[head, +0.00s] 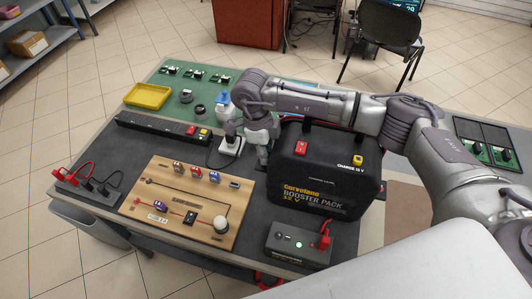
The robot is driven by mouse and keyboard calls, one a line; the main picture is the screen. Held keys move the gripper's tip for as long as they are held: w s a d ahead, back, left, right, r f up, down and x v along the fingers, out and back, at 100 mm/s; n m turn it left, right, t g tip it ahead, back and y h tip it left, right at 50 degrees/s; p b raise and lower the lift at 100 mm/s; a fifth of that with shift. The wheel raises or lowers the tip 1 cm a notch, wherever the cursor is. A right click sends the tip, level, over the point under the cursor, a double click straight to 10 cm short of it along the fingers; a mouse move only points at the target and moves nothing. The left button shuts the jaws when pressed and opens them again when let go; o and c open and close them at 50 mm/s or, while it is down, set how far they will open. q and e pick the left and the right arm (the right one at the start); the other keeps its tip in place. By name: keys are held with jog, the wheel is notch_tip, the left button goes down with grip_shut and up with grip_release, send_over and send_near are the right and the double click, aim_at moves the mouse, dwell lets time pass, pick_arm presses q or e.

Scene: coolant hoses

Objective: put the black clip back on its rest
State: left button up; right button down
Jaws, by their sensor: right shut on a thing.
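My right gripper (262,155) reaches down close beside the left side of the black booster pack (318,170). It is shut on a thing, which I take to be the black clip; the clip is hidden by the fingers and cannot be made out. The clip's rest cannot be made out either; the arm and gripper cover part of the pack's left side and top. I cannot tell whether the clip touches the pack. My left gripper is not in view.
A grey box (296,246) with a green light and a red clip (325,236) stands in front of the pack. A wooden board (165,225), a power strip (150,128), a white adapter (229,148) and a yellow tray (148,95) lie to the left. Cables cross near the gripper.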

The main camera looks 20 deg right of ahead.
jog(key=shift+s+f, duration=0.1)
jog(key=shift+f, duration=0.1)
jog(key=shift+s+f+b, duration=0.1)
jog(key=shift+b, duration=0.25)
jog(key=c, duration=1.3)
grip_release()
jog(key=shift+f, duration=0.1)
jog(key=shift+c, duration=0.2)
jog(key=o, duration=0.3)
jog(key=shift+w, duration=0.2)
jog(key=shift+o, duration=0.2)
jog(key=shift+o, duration=0.2)
jog(key=shift+o, duration=1.4)
jog(key=shift+r, duration=0.2)
